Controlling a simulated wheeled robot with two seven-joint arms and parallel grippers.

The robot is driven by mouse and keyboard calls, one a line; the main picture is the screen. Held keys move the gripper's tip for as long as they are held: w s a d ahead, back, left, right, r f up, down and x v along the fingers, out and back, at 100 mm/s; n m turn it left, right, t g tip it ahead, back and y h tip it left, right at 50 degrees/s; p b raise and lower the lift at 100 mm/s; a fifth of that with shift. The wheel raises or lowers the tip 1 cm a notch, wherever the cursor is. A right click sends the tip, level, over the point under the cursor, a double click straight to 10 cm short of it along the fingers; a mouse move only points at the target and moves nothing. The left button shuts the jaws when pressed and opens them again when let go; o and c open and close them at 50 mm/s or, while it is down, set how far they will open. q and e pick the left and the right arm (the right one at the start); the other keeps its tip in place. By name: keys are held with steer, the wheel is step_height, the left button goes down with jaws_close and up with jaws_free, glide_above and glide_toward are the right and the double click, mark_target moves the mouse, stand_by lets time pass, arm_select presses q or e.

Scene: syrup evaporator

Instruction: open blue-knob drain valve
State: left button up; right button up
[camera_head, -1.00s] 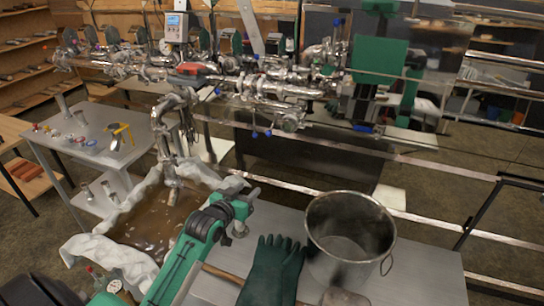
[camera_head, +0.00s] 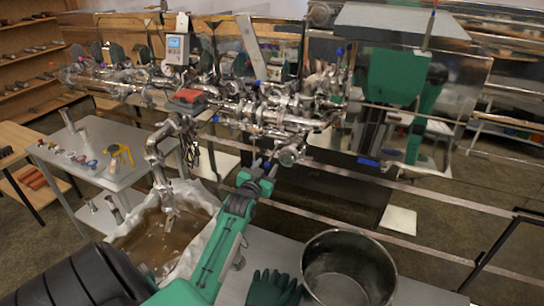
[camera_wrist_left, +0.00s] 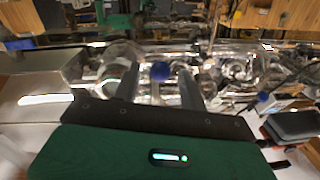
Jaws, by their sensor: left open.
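My left gripper (camera_head: 262,166) reaches forward toward the steel valve manifold (camera_head: 265,115) in the head view. In the left wrist view, the gripper (camera_wrist_left: 160,82) is open, with its two grey fingers apart. A round blue knob (camera_wrist_left: 160,71) shows in the gap between the fingers, against shiny steel piping. I cannot tell how far beyond the fingertips it is, and no contact is visible. Another blue knob (camera_wrist_left: 263,97) shows at the right of the wrist view. My right gripper is not in view.
A steel pot (camera_head: 348,262) and a dark green glove (camera_head: 272,288) are on the front table. A cloth-lined tub of brown liquid (camera_head: 165,238) stands left of my arm. A metal rail (camera_head: 335,224) runs across in front of the manifold. A side table (camera_head: 100,160) holds small items.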

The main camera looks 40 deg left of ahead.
mark_target(273, 153)
arm_select(q)
steer(key=shift+p+x, duration=0.55)
steer(key=shift+x, duration=2)
jaws_close()
